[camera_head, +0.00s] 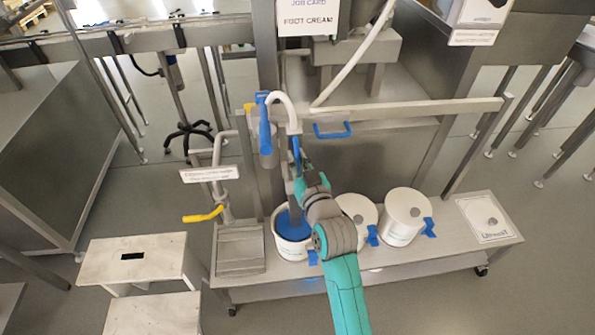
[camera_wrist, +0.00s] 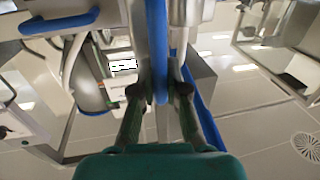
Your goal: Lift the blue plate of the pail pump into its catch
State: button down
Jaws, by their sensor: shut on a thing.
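The blue plate (camera_head: 291,225) lies inside an open white pail (camera_head: 288,247) on the low bench, with the pump's grey tube (camera_head: 296,205) standing up from it. A narrow blue bar (camera_head: 296,148) runs upright beside the pump's hose, above the pail. My gripper (camera_head: 301,178) reaches in from the right at the tube, partly hidden by my own arm. In the wrist view my gripper (camera_wrist: 162,90) has its fingers closed around an upright blue bar (camera_wrist: 157,45). I cannot make out the catch clearly.
Two lidded white pails (camera_head: 405,215) stand right of the open one. A grey rail (camera_head: 420,107) with a blue handle (camera_head: 332,130) crosses behind. A blue lever (camera_head: 265,125) hangs by the hose.

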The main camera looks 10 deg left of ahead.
notch_tip(320, 180, up, 12)
jog(key=shift+f, duration=0.15)
jog(key=c, duration=1.2)
grip_release()
jog(key=shift+f, duration=0.1)
jog(key=v, duration=1.2)
jog(key=shift+f, duration=0.1)
